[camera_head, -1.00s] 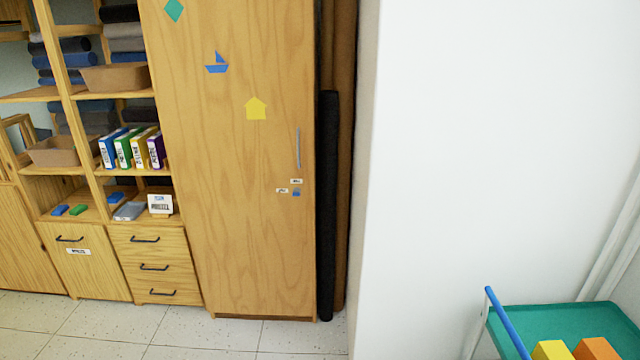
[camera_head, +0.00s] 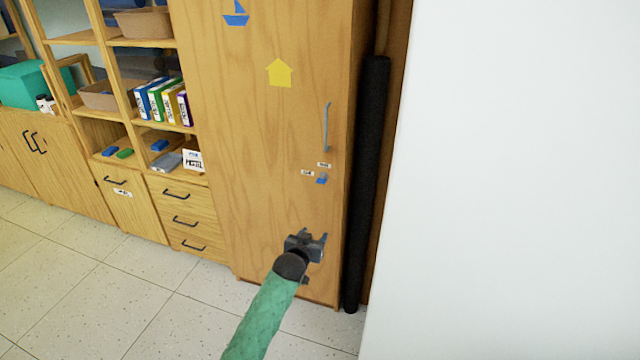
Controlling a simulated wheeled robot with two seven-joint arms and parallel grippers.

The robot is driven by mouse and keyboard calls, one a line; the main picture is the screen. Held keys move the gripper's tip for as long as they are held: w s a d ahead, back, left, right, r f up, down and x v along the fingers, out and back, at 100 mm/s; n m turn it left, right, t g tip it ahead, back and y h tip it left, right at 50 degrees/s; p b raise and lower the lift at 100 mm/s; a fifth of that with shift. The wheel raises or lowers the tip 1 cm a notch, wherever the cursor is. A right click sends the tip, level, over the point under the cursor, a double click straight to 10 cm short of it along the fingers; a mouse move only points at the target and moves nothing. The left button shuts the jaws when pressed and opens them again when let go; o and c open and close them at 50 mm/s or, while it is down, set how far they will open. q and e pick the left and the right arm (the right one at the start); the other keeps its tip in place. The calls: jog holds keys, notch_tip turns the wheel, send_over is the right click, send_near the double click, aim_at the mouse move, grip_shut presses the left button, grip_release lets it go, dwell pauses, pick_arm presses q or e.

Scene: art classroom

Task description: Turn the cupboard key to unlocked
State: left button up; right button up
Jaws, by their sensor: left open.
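The tall wooden cupboard (camera_head: 250,130) stands in the middle of the head view, its door closed. A small blue key (camera_head: 322,179) sits at the door's right side, below the grey vertical handle (camera_head: 326,128). Two small white labels are beside it, one above (camera_head: 324,165) and one to its left (camera_head: 307,173); their text is too small to read. My left gripper (camera_head: 315,239) is open and empty, in front of the lower door, below the key and apart from it. My right gripper is out of view.
A dark upright roll (camera_head: 367,180) stands right of the cupboard, beside a white wall (camera_head: 480,180). Shelves with coloured binders (camera_head: 165,100) and drawers (camera_head: 180,215) stand to the left. The tiled floor (camera_head: 90,290) at the front left is clear.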

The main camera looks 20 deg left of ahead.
aim_at(322, 179)
pick_arm(q)
jog(key=w+a+r+t+p, duration=0.1)
jog(key=w+r, duration=0.3)
jog(key=w, duration=0.4)
jog(key=w+a+r+t+p, duration=0.1)
jog(key=w+a+r+t, duration=0.1)
jog(key=w, duration=0.6)
jog(key=shift+w+r, duration=0.35)
jog(key=shift+r, duration=0.55)
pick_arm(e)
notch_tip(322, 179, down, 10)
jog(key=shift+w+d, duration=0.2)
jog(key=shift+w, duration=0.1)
pick_arm(q)
jog(key=c, duration=1)
